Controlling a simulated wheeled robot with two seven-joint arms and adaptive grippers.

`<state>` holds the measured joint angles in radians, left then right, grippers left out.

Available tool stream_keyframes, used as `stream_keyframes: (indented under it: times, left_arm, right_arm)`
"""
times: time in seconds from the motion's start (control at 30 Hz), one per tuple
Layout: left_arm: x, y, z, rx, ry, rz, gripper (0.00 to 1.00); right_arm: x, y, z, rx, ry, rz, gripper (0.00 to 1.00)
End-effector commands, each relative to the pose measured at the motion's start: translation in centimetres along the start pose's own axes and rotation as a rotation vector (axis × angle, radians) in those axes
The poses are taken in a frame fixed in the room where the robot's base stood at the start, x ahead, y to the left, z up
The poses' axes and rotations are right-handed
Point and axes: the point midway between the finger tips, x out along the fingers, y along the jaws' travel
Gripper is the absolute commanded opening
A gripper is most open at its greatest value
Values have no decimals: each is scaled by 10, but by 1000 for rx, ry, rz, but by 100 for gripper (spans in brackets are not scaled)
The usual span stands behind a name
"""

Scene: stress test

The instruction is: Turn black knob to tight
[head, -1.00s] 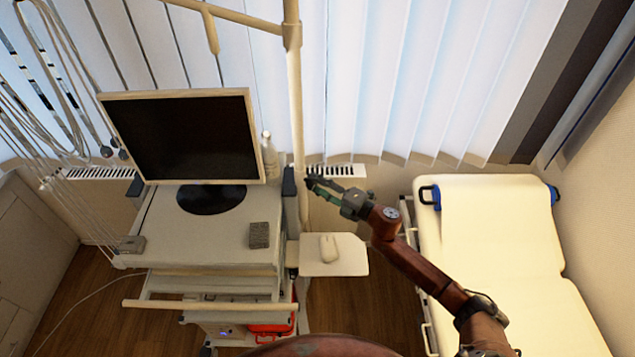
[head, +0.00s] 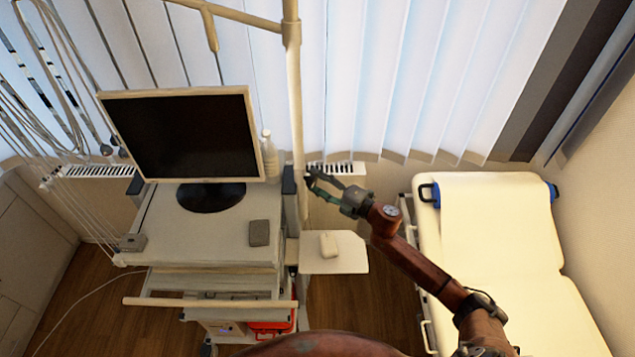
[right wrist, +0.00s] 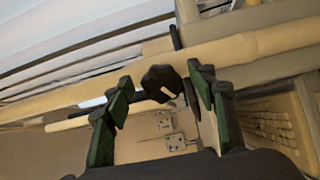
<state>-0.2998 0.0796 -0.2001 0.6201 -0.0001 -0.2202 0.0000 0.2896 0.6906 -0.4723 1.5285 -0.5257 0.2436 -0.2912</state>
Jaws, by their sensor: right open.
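The black knob (right wrist: 161,82) shows in the right wrist view, dark and lobed with a pale mark on its face. It sits by a cream pole (right wrist: 233,50), which stands upright beside the cart in the head view (head: 294,110). My right gripper (head: 314,181) is open near the pole. In the right wrist view its green-padded fingers (right wrist: 158,84) stand on either side of the knob, with gaps showing; contact is not clear. In the head view the knob is too small and dark to make out surely. My left gripper is out of view.
A cart (head: 200,235) with a monitor (head: 185,135) stands left of the pole. A small shelf (head: 345,258) with a white mouse (head: 328,245) lies below the gripper. A cream examination bed (head: 500,240) stands at the right, and blinds hang behind.

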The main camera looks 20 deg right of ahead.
Motion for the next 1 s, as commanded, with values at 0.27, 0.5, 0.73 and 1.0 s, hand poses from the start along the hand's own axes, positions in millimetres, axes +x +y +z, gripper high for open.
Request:
stream_keyframes:
  times: [0.27, 0.5, 0.73, 1.0]
  left_arm:
    - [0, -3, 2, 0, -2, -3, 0]
    - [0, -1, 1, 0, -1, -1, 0]
    - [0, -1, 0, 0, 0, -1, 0]
    - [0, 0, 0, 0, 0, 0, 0]
  right_arm:
    - [-4, -1, 0, -1, 0, -1, 52]
    - [-43, -2, 0, 1, 0, -3, 52]
    - [-90, -2, 0, 1, 0, -3, 52]
    - [-118, 0, 0, 0, 0, -1, 52]
